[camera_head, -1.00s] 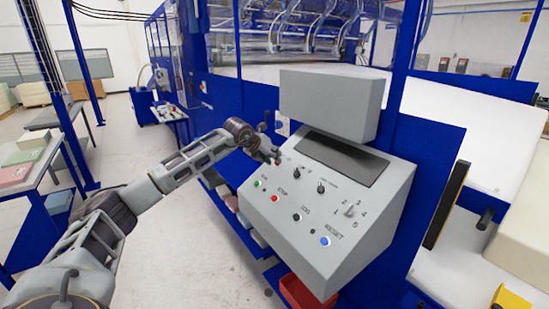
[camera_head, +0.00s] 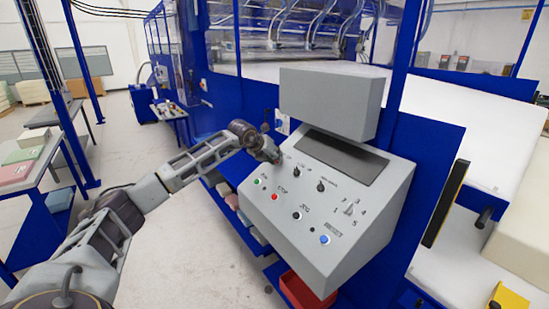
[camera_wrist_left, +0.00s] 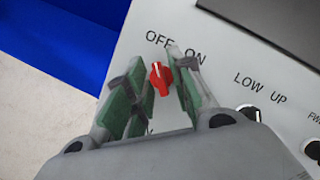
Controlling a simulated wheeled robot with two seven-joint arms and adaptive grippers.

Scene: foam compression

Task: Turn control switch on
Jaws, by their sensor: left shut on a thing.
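The control switch is a small red knob (camera_wrist_left: 160,78) on the sloped grey panel, under the OFF and ON labels. Its white mark points up and slightly left, toward the OFF side, in the left wrist view. My left gripper (camera_wrist_left: 157,85) is shut on the knob, with its green-padded fingers on either side of it. In the head view my left gripper (camera_head: 274,157) is at the upper left corner of the control panel (camera_head: 330,228) and hides the switch. My right gripper is not in view.
To the right of the switch is a black LOW/UP knob (camera_wrist_left: 248,112). Below are a green button (camera_head: 257,181), a red STOP button (camera_head: 275,195) and a blue RESET button (camera_head: 325,239). A grey box (camera_head: 330,103) overhangs the panel top. A red bin (camera_head: 302,292) is underneath.

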